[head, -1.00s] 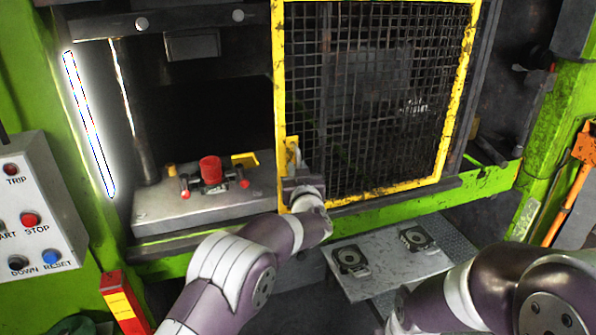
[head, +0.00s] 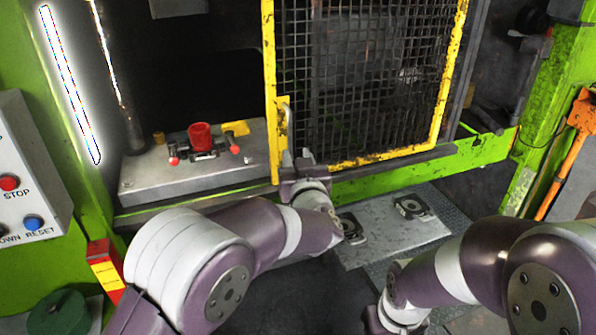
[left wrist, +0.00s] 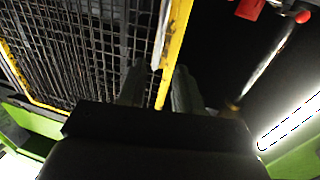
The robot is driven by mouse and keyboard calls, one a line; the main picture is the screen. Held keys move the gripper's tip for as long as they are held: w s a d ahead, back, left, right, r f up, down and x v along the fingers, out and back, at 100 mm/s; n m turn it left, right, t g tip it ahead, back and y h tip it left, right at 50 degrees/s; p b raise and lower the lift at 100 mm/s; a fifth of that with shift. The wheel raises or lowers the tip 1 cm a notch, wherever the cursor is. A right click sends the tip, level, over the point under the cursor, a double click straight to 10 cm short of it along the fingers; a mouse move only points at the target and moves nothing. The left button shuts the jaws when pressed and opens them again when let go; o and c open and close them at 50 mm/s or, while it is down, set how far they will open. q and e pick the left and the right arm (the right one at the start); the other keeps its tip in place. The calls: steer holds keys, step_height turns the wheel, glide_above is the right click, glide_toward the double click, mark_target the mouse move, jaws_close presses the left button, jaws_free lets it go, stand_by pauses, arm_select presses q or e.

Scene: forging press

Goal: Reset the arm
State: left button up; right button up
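My left arm reaches in from the left. Its gripper (head: 295,162) is just below the yellow handle plate (head: 283,115) at the lower left corner of the mesh gate (head: 360,90). In the left wrist view its two fingers (left wrist: 158,88) stand apart, with the yellow gate edge (left wrist: 175,40) showing beyond the gap. It appears open and empty, and I see no clear contact with the gate. My right arm is folded at lower right, and its gripper is out of view.
A red cup-like part (head: 200,135) sits in a fixture on the grey press bed (head: 190,175), left of the gate. A control panel (head: 30,185) is at far left. A grey plate (head: 395,235) with two black fittings lies below the gate.

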arm_select(q)
steer(key=shift+s, duration=0.45)
